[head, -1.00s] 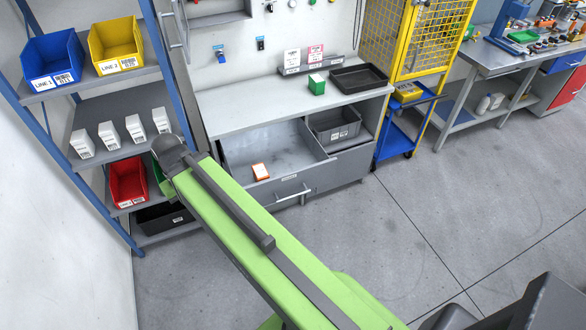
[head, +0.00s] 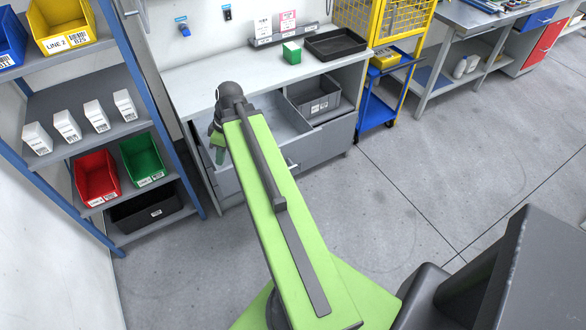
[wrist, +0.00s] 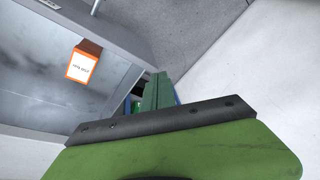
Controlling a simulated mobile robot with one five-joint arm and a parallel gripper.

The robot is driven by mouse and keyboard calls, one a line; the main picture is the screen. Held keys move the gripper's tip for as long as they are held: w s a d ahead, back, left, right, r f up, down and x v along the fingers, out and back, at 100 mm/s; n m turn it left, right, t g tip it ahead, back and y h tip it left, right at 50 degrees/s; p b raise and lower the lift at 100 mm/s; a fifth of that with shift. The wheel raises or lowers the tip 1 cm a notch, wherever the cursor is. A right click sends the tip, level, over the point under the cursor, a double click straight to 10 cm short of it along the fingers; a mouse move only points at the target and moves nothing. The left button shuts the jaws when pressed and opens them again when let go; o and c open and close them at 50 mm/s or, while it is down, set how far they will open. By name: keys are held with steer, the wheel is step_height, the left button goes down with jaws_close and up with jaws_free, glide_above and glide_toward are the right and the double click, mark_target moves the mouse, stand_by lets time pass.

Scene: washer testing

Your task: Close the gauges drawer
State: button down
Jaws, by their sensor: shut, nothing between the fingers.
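The open grey drawer (head: 283,123) juts from the workbench in the head view, its middle hidden behind my arm. Its handle (head: 294,165) shows just right of the arm; its label is not readable. In the wrist view the drawer's grey floor (wrist: 50,85) fills the left, with an orange-and-white box (wrist: 84,62) inside. My gripper (wrist: 158,84) is shut and empty, close to the drawer's corner; I cannot tell whether it touches. In the head view the gripper end (head: 218,150) is partly hidden, at the drawer's left side.
A grey bin (head: 315,98) sits in the bench's right opening. A green box (head: 292,53) and black tray (head: 335,43) stand on the benchtop. A blue-framed shelf (head: 75,95) with bins stands close left. The floor (head: 385,210) to the right is clear.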

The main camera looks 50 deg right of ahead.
steer(key=s+d+f+n+t+b, duration=0.1)
steer(key=s+d+f+b, duration=0.15)
steer(key=d, duration=0.45)
steer(key=s+d+f+n+t+b, duration=0.1)
steer(key=s+d+f+n+b, duration=0.1)
steer(key=s+d+f, duration=0.3)
steer(key=n+t+b, duration=0.3)
steer(key=n+b, duration=0.1)
glide_toward(293, 157)
step_height(293, 157, up, 3)
steer(key=s+a, duration=0.2)
steer(key=a, duration=0.1)
steer(key=shift+h, duration=0.3)
steer(key=b+x, duration=0.7)
steer(key=x, duration=0.2)
steer(key=shift+w+d+f+b, duration=0.1)
steer(key=shift+d+b, duration=0.05)
steer(key=shift+b, duration=0.2)
steer(key=shift+w+f, duration=0.15)
steer(key=shift+w, duration=0.15)
